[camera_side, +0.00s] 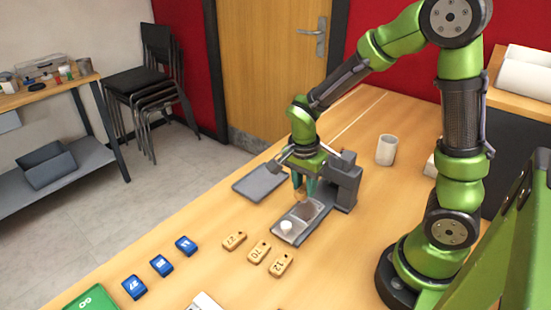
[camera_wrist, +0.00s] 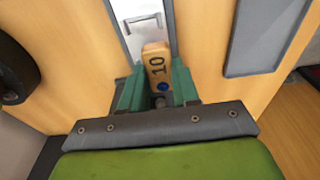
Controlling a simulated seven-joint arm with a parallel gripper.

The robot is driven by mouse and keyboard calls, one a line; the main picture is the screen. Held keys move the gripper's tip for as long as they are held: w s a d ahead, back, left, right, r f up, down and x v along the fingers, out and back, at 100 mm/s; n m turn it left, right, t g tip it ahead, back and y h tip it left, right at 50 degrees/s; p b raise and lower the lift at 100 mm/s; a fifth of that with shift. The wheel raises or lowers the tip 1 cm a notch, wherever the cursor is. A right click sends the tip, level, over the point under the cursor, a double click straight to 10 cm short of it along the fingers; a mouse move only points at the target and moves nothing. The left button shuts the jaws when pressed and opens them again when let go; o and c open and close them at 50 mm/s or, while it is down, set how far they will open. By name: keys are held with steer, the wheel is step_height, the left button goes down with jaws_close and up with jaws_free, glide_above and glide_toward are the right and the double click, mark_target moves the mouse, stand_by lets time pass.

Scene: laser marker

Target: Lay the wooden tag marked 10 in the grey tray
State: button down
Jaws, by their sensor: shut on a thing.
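My gripper (camera_side: 304,188) is shut on the wooden tag marked 10 (camera_wrist: 156,66). In the side view the tag (camera_side: 301,195) is small and partly hidden by the fingers, above the laser marker's bed (camera_side: 292,224). The grey tray (camera_side: 260,184) lies flat on the table, left of my gripper in the side view, and looks empty. Part of the tray also shows at upper right in the wrist view (camera_wrist: 262,35).
The laser marker's dark column (camera_side: 345,181) stands close to the right of my gripper. Wooden tags 27 (camera_side: 234,240), 70 (camera_side: 259,251) and 12 (camera_side: 281,265) lie in front. Several blue tags (camera_side: 161,265) lie further left. A white cup (camera_side: 386,150) stands behind.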

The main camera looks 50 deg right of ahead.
glide_above(261, 182)
step_height(261, 182, down, 2)
steer(key=shift+a+f, duration=0.1)
steer(key=shift+f, duration=1.85)
steer(key=shift+f, duration=0.15)
steer(key=c, duration=0.8)
jaws_free()
